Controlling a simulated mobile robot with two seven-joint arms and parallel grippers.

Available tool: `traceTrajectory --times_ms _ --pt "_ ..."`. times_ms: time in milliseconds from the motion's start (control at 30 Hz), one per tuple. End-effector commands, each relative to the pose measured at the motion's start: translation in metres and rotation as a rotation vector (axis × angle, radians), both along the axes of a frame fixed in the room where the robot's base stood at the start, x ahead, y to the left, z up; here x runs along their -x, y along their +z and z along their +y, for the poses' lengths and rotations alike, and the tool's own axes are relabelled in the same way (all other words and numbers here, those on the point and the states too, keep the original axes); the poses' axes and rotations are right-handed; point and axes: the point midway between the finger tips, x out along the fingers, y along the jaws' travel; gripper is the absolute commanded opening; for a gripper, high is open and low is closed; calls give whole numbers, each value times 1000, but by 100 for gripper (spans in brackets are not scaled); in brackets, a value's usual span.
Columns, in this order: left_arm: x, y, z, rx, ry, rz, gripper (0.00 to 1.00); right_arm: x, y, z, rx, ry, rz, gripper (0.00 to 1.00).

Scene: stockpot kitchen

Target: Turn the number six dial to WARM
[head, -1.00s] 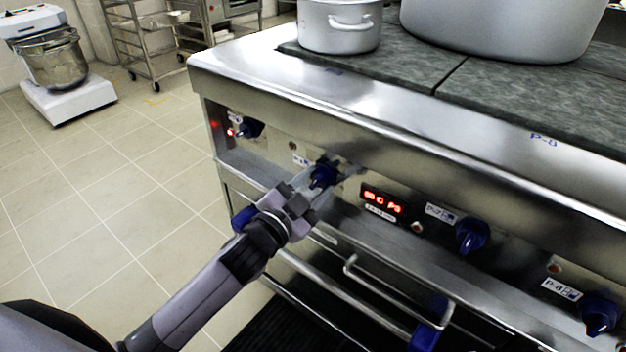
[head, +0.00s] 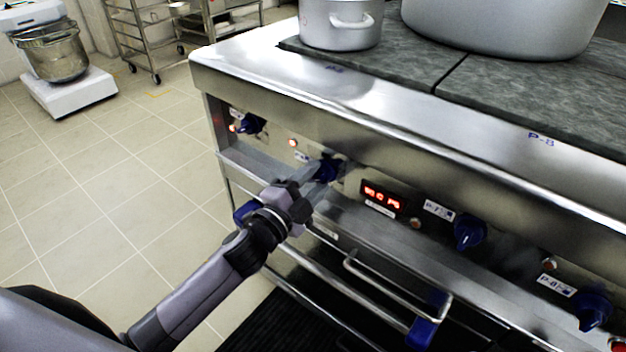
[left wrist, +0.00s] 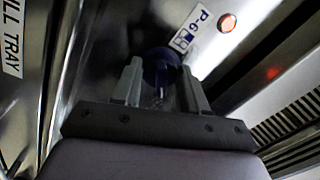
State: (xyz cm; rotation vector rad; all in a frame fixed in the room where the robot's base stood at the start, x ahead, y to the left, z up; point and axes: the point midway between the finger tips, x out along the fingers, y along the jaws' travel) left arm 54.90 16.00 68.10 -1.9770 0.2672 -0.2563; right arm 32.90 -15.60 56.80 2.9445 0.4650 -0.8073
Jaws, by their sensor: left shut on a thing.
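The number six dial (head: 327,168) is a dark blue knob on the steel front panel of the stove, beside a P-6 label. My left gripper (head: 319,177) is shut on this dial, with one finger on each side. In the left wrist view the blue dial (left wrist: 160,64) sits between the grey fingertips, partly hidden, and the P-6 label (left wrist: 193,28) is beside it. The dial's exact pointer position is hard to read. My right gripper is out of view.
Other blue dials sit on the panel: one at the left end (head: 250,123), P-7 (head: 470,231) and P-8 (head: 594,309). A red-lit display (head: 382,195) is right of the gripper. A handle bar (head: 385,293) runs below. Pots (head: 341,25) stand on top.

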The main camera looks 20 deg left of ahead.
Motion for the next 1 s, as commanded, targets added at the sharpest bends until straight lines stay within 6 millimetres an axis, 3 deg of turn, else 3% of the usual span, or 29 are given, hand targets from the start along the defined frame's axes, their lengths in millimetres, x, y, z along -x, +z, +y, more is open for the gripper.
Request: traceTrajectory --times_ms 300,333,400,767,1000 --pt "0 0 0 -1 -1 -1 12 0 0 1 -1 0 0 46" --pt "0 0 0 -1 -1 -1 46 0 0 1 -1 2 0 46" --pt "0 0 0 0 -1 0 68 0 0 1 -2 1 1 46" --pt "2 0 1 0 0 1 68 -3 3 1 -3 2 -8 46" --pt "27 -2 8 -1 1 3 68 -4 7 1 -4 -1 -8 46"
